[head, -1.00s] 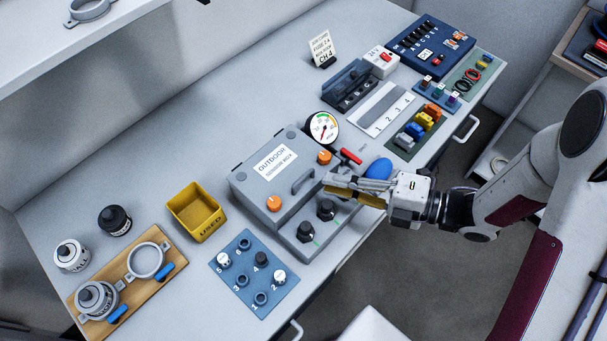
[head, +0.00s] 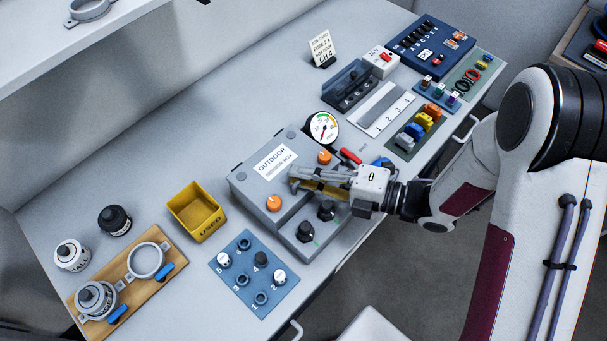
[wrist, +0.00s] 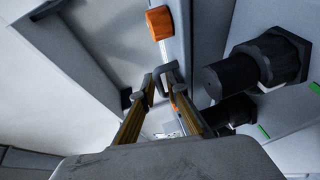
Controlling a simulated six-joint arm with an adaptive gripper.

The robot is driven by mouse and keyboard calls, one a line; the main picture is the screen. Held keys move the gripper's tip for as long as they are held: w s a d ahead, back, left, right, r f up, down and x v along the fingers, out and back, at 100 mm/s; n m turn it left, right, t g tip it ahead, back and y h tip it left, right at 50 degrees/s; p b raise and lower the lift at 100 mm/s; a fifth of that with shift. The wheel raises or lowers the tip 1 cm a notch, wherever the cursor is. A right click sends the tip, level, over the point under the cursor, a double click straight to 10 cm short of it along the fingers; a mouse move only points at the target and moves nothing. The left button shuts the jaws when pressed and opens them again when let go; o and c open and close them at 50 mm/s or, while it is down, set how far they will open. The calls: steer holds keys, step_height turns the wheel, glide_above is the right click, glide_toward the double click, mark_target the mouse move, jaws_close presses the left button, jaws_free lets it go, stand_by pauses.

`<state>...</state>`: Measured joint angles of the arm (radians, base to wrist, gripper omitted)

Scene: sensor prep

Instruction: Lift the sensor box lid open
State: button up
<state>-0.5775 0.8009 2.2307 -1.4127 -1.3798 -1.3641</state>
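The grey sensor box (head: 250,183) has a white OUTDOOR label on its lid, which lies closed. Two orange latches, a front-left one (head: 274,203) and a back-right one (head: 325,157), sit along its near edge. My gripper (head: 293,182) reaches in from the right, with its fingertips at the lid handle. The fingers hide most of the handle in the head view. In the wrist view, the grey handle (wrist: 178,68) is at the tips of my gripper (wrist: 157,84). The fingers are apart with a narrow gap; I cannot tell whether they touch the handle.
Black knobs (head: 306,231) stand on the panel just in front of the box, close to my gripper. A gauge (head: 323,127) stands behind. A yellow USED bin (head: 195,211) and a blue numbered plate (head: 255,285) are to the left. Open desk lies behind the box.

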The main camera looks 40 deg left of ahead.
jaws_close()
steer(key=shift+r, duration=0.15)
stand_by(0.4)
